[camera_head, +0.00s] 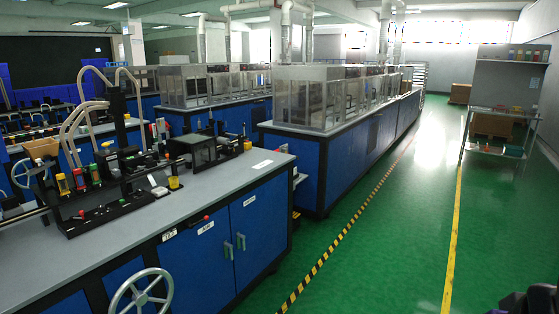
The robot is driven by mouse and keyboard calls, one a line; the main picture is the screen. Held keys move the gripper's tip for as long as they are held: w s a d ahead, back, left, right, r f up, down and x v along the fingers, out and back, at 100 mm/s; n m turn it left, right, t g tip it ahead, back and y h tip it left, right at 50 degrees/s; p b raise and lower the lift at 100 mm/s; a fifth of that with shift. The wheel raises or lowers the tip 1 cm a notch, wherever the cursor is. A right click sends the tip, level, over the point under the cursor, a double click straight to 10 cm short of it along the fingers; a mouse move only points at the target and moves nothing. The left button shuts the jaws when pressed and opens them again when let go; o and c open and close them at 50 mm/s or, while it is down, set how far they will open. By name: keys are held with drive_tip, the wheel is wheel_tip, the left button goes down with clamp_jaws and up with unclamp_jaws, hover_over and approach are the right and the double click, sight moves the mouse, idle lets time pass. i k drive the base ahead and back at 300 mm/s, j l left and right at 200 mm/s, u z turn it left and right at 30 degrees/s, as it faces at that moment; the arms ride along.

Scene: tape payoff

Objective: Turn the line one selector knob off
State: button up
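I cannot pick out the line one selector knob for certain. A small red control (206,217) sits on the front edge of the near grey-topped bench (224,196), above the blue doors. White label plates lie near it, too small to read. Several small red, yellow and black parts stand on the black fixture (110,213) on the bench top; any knob among them is too small to tell. No gripper fingers show. A dark shape at the bottom right corner is cut off by the frame and may be part of my arm.
A grey handwheel (141,292) juts from the bench front at the bottom. Blue cabinet doors (250,228) have metal handles. A second bench with clear enclosures (312,100) stands behind. Green floor (390,225) is clear right of the black-yellow stripe; a shelf rack (497,130) stands far right.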

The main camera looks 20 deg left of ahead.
sight(101, 208)
drive_tip(key=u, duration=2.1)
